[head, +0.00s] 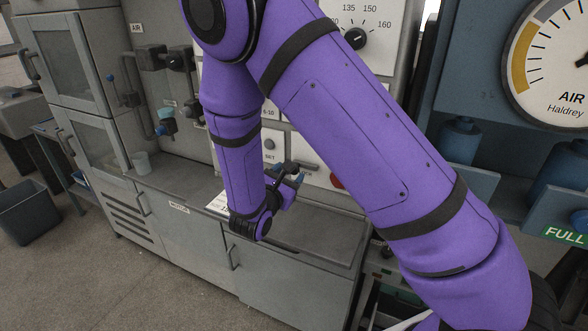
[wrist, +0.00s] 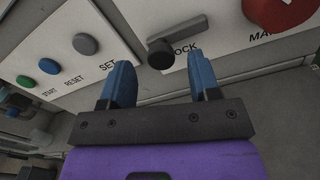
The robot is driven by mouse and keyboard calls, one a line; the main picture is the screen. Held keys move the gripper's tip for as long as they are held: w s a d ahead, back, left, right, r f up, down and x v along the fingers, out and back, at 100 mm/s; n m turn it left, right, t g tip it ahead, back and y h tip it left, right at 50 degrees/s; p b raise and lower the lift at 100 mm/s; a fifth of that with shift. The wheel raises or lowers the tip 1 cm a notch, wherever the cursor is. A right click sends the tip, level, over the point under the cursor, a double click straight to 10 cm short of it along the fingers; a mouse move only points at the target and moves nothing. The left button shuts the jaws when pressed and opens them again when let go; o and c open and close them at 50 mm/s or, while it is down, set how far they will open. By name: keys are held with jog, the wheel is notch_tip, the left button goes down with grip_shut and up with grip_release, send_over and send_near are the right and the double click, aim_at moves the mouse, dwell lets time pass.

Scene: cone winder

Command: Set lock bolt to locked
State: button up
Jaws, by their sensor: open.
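The lock bolt is a dark grey lever (wrist: 178,38) on the pale panel in the wrist view. Its round hub is at the lower left and its arm points to the upper right. A label beside it reads "OCK", its first letter hidden behind the hub. My gripper (wrist: 160,66) is open, with its two blue fingers apart and nothing between them. The hub shows just beyond the gap between the fingertips; I see no clear contact. In the head view my gripper (head: 290,178) is close to the panel, partly hidden by my own arm.
A red knob (wrist: 277,12) sits right of the lever. Left of it are a grey SET button (wrist: 85,44), a blue RESET button (wrist: 48,66) and a green START button (wrist: 25,81). A grey cabinet counter (head: 310,232) lies below. An air gauge (head: 555,62) hangs at right.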

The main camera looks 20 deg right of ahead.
aim_at(294, 174)
jog(key=shift+x, duration=1.85)
jog(key=shift+c, duration=0.4)
